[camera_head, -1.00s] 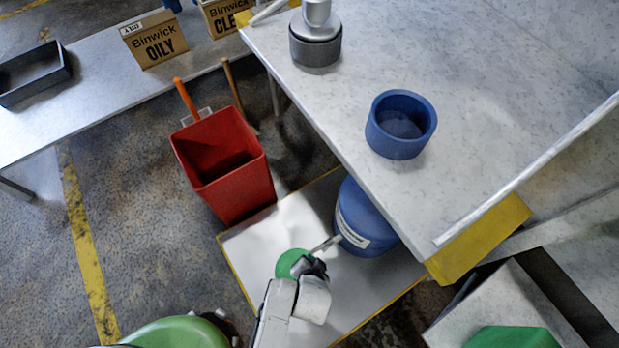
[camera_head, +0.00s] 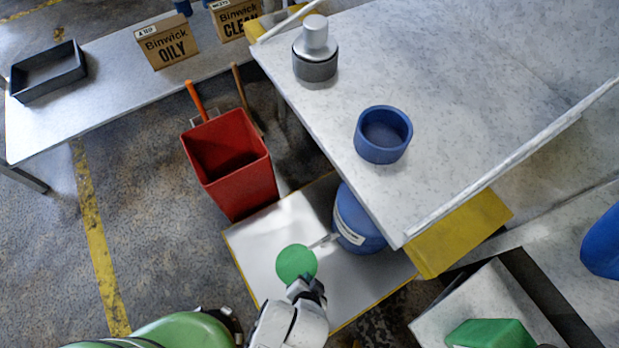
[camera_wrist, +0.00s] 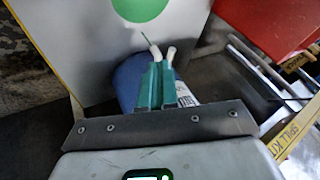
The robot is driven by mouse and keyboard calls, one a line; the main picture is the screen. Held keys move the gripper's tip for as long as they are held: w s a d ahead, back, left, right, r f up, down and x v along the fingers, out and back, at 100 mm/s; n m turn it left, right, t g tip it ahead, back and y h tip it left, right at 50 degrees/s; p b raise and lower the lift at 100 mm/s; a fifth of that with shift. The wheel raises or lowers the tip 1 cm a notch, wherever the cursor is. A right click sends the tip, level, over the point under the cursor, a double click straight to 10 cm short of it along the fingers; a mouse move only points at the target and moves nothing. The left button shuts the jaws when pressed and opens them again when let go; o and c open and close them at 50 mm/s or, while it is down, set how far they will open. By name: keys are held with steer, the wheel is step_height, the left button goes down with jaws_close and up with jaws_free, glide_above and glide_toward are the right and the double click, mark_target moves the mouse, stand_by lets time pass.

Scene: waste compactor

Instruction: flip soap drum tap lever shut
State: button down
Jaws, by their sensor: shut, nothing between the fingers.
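The blue soap drum (camera_head: 352,212) with a white label stands on the pale floor panel under the table edge. A thin grey tap (camera_head: 323,241) sticks out from its left side; whether its lever is open or shut I cannot tell. A flat green round patch (camera_head: 296,262) lies by the tap's outer end. My gripper (camera_head: 312,284) is just below that patch, apart from the drum in this view. In the wrist view my gripper (camera_wrist: 161,52) is shut and empty, with the blue drum (camera_wrist: 128,80) behind its fingers.
A red bin (camera_head: 229,165) stands left of the drum. The table (camera_head: 450,120) overhangs the drum and carries a blue cup (camera_head: 384,134) and a grey cylinder (camera_head: 315,50). A yellow panel (camera_head: 460,230) is to the right. The pale panel (camera_head: 262,245) has free room at left.

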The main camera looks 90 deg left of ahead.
steer(key=shift+v, duration=0.85)
steer(key=shift+s+a, duration=0.1)
steer(key=shift+s, duration=0.1)
steer(key=w+d+r+m+t+h, duration=0.25)
steer(key=w+d+r, duration=0.35)
steer(key=w+d, duration=0.6)
steer(key=w+d+r+m+h, duration=0.1)
steer(key=w+d+r+m, duration=0.15)
steer(key=d, duration=0.55)
steer(key=w+d+r+m+h, duration=0.1)
steer(key=d+r, duration=0.3)
steer(key=d, duration=0.3)
steer(key=s+d+r+m+g+h, duration=0.1)
steer(key=s+d+r+m, duration=0.2)
steer(key=d, duration=0.4)
steer(key=s+d+r+g+h, duration=0.1)
steer(key=s+d+r+h, duration=0.15)
steer(key=d+r, duration=0.4)
step_height(320, 180, up, 13)
steer(key=y+p, duration=0.1)
steer(key=p, duration=1.4)
steer(key=shift+s+d+f, duration=0.2)
steer(key=shift+s+d, duration=0.05)
steer(key=shift+d, duration=0.05)
